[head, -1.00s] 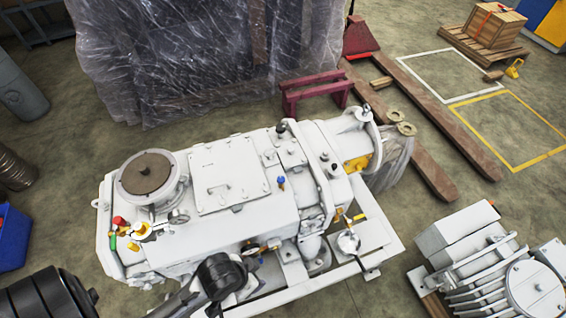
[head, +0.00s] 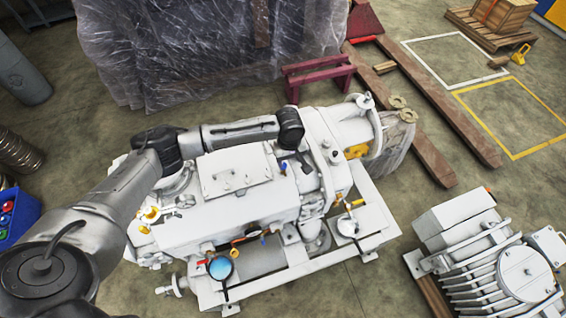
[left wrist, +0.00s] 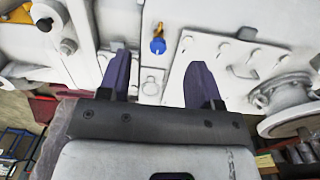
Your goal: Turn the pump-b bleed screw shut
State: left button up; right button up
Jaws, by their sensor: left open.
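A large white pump (head: 215,215) fills the middle of the head view. A small blue-capped screw (head: 284,168) stands on its top, right of a flat cover plate. In the left wrist view the blue cap (left wrist: 157,46) has a yellow part above it and sits on the white casing. My left gripper (left wrist: 158,58) is open and empty, its two dark fingers spread to either side below the cap. I see no contact with the cap. In the head view my wrist hides most of this gripper. No pump label is readable. My right gripper is not in view.
A round gauge (head: 220,267) and yellow-handled valve (head: 347,227) are at the pump's near side. A second finned white machine (head: 495,260) stands at lower right. Plastic-wrapped goods (head: 200,50) stand behind.

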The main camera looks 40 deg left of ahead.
pick_arm(q)
jog(key=w+a+r+n, duration=0.2)
jog(key=a+n, duration=0.1)
jog(key=a, duration=0.2)
jog(key=f, duration=1.1)
jog(key=shift+w+d, duration=0.15)
jog(key=shift+d, duration=0.1)
jog(key=shift+f+b, duration=0.35)
jog(key=shift+f, duration=0.65)
jog(key=shift+c, duration=0.2)
